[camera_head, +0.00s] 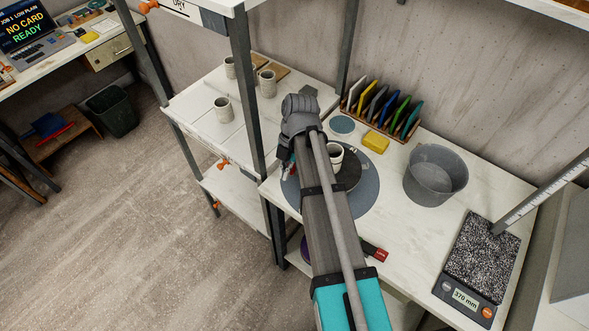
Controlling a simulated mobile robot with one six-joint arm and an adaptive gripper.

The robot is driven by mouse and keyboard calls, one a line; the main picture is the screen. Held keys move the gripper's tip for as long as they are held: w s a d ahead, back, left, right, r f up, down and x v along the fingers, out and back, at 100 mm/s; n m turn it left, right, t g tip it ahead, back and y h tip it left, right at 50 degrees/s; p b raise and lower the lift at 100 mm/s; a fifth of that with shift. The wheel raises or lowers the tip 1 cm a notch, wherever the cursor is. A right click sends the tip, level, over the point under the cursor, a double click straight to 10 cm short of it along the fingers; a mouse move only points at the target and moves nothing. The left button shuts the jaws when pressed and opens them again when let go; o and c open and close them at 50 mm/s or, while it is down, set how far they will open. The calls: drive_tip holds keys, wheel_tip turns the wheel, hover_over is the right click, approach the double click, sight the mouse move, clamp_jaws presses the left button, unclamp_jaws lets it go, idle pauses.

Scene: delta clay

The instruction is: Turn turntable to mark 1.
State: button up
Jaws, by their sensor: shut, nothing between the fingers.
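The turntable (367,196) is a round blue-grey disc with a darker round plate (350,172) on it, on the white workbench. My arm crosses over it and hides much of its middle and left. A pale cup (336,158) stands on the dark plate, partly behind my arm. My gripper (288,168) shows only in part, to the left of my arm, over the turntable's left side. It is shut and empty; its fingertips are hard to make out, and I cannot tell whether they touch the disc. I cannot read any marks on the turntable.
A grey bucket (435,176) stands right of the turntable. A yellow sponge (375,141) and a rack of coloured tools (384,108) are behind it. A scale (468,290) is at the right front. Shelf posts (243,80) and a shelf with several cups (222,109) stand left.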

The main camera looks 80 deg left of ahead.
drive_tip(key=o, duration=0.4)
drive_tip(key=shift+w+a, duration=0.25)
drive_tip(key=shift+w, duration=0.4)
drive_tip(key=o, duration=0.4)
drive_tip(key=shift+w, duration=0.45)
